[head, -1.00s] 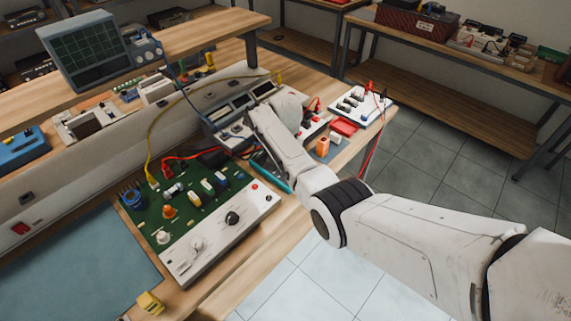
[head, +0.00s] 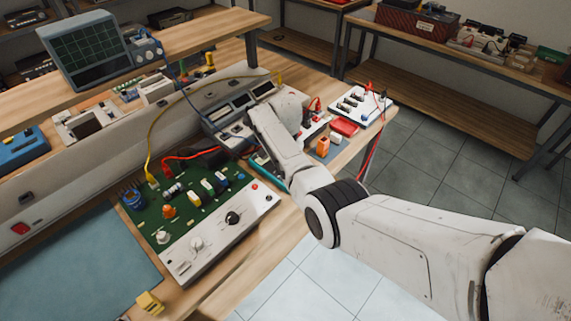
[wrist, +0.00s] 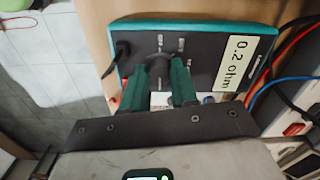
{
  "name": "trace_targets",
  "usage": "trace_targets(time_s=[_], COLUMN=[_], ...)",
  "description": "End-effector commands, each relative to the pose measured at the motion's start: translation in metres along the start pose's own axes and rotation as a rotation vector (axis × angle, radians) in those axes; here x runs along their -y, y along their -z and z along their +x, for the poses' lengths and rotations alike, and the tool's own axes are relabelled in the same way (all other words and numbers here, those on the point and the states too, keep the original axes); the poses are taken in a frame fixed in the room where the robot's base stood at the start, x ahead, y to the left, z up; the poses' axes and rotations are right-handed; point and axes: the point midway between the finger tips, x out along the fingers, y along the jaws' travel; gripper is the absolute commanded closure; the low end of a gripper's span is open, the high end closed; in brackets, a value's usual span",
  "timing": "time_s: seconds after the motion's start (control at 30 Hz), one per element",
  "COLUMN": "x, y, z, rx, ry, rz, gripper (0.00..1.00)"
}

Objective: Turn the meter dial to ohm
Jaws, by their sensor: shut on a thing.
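The meter (wrist: 205,50) is a dark box with a teal edge, lying on the wooden bench in the wrist view. Its pale display (wrist: 240,62) reads "0.2 ohm". The dark dial (wrist: 158,68) is on its face, with small white labels around it too blurred to read. My gripper (wrist: 158,78) is shut on the dial, with one teal finger on each side. The fingers hide part of the dial and the lower face. In the head view only a teal edge of the meter (head: 266,171) shows beside my arm, which hides the gripper.
A green circuit board panel (head: 196,225) with knobs stands left of the meter. Grey instruments (head: 232,110) stand behind it. Red and blue leads (wrist: 290,80) run by the meter's right side in the wrist view. A white terminal board (head: 360,105) is at the bench's right end.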

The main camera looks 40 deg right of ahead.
Motion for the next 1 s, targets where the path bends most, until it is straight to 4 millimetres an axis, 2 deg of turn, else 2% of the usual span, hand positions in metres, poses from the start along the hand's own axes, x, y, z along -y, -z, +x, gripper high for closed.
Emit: trace_targets(time_s=[0.13, 0.17, 0.4, 0.63, 0.77, 1.0], x=[0.001, 0.001, 0.001, 0.000, 0.001, 0.002], y=[0.001, 0.001, 0.001, 0.000, 0.001, 0.001], z=[-0.002, -0.002, -0.001, -0.001, -0.007, -0.047], rx=[-0.004, -0.004, -0.002, -0.001, -0.001, -0.003], ry=[0.003, 0.003, 0.002, 0.001, 0.002, 0.005], rz=[0.000, 0.000, -0.001, -0.001, -0.001, -0.003], gripper=[1.00, 0.70, 0.47, 0.46, 0.46, 0.46])
